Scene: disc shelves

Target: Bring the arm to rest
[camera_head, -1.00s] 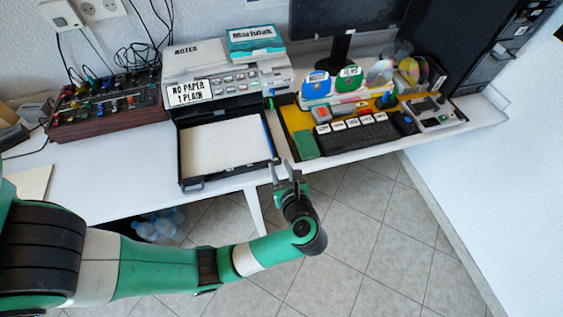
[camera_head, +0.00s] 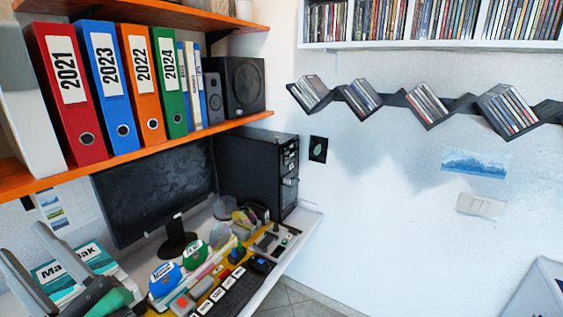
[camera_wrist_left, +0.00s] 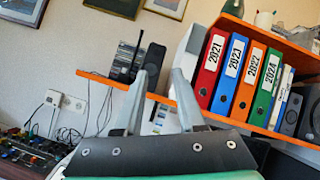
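My left gripper (camera_head: 22,242) is raised at the lower left of the head view, in front of the desk area. In the left wrist view my left gripper (camera_wrist_left: 159,74) shows two grey fingers standing well apart with nothing between them, so it is open and empty. Behind the fingers lie the wall and the orange shelf (camera_wrist_left: 290,131). My right arm and right gripper are in neither view.
Binders stand on the orange shelf, including a red one (camera_head: 68,90). A dark monitor (camera_head: 155,190), a computer tower (camera_head: 255,170) and a keyboard (camera_head: 232,292) are on the desk. Zigzag disc shelves (camera_head: 390,98) hang on the right wall. The open floor (camera_head: 290,298) shows little.

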